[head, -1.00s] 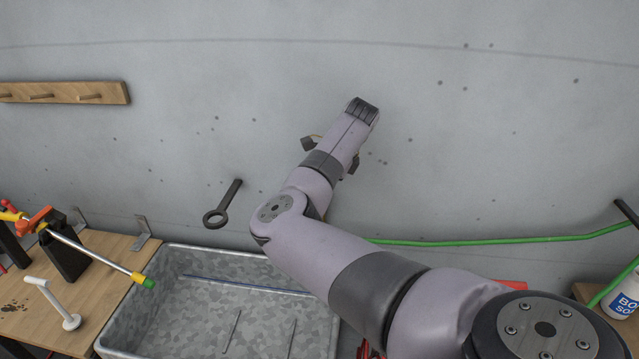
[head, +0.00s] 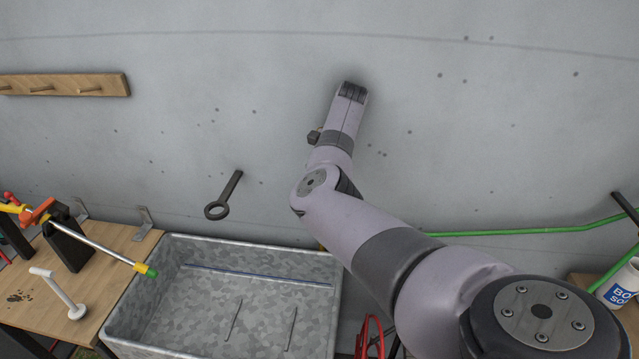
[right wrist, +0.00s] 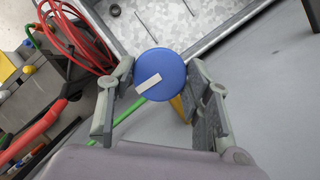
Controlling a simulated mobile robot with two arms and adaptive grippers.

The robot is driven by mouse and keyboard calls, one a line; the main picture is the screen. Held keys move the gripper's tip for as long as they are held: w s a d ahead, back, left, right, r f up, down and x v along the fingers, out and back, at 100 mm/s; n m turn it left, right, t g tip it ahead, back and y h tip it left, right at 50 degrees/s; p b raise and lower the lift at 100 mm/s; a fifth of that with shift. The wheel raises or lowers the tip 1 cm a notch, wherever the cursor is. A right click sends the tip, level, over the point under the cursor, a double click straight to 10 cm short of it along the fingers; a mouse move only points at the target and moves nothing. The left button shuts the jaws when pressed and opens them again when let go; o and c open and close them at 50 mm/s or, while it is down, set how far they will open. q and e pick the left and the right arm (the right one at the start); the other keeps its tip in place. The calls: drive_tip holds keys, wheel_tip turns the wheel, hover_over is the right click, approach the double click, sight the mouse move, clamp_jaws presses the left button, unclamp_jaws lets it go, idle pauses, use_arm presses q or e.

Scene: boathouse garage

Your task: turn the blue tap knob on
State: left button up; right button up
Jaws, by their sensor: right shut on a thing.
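The blue tap knob (right wrist: 160,75) is a round disc with a white bar mark that lies diagonally in the right wrist view. My right gripper (right wrist: 163,78) has one finger on each side of the knob and is shut on it. A bit of yellow shows behind the knob. My left gripper is not in view.
A galvanised basin (head: 130,310) stands below, left of my arm. A workbench (head: 107,247) with a clamp (head: 100,248) is at the left. A ring-ended tool (head: 225,195) is on the wall. A green hose (head: 530,231) and coiled red hose (right wrist: 85,40) are near.

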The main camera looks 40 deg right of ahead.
idle(0.5)
drive_tip(key=o, duration=1.1)
wheel_tip(320, 180, up, 10)
drive_tip(key=shift+f, duration=0.1)
